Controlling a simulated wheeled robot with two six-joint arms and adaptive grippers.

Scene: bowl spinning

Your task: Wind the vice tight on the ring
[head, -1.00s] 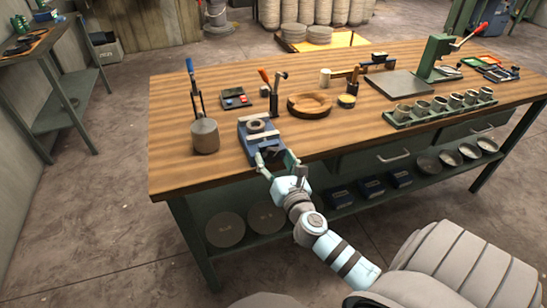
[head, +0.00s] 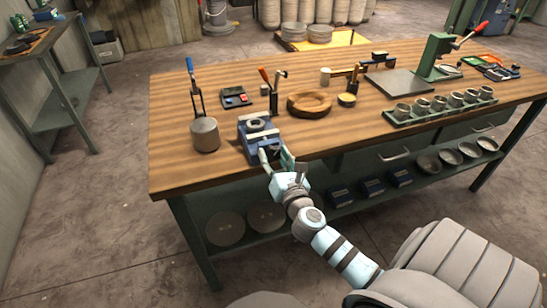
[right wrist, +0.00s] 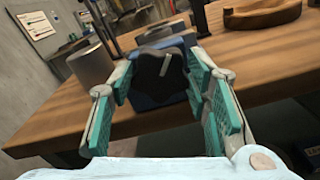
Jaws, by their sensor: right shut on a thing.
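The blue vice (head: 247,137) stands near the front edge of the wooden workbench. The grey ring (head: 256,124) lies flat on top of it, behind a pale jaw bar. My right gripper (head: 276,160) reaches the vice's front from below. In the right wrist view, its teal-padded fingers (right wrist: 160,88) are on either side of the vice's dark lobed knob (right wrist: 158,75), which has a pale mark on its face. The gripper is shut on this knob. The knob hides much of the vice in that view. My left gripper is not in view.
A grey cylinder with a blue-handled tool (head: 204,134) stands left of the vice. A tool holder (head: 272,100) and a round wooden dish (head: 309,104) stand behind and right. A rack of metal cups (head: 440,108) is farther right. The bench's front-left corner is clear.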

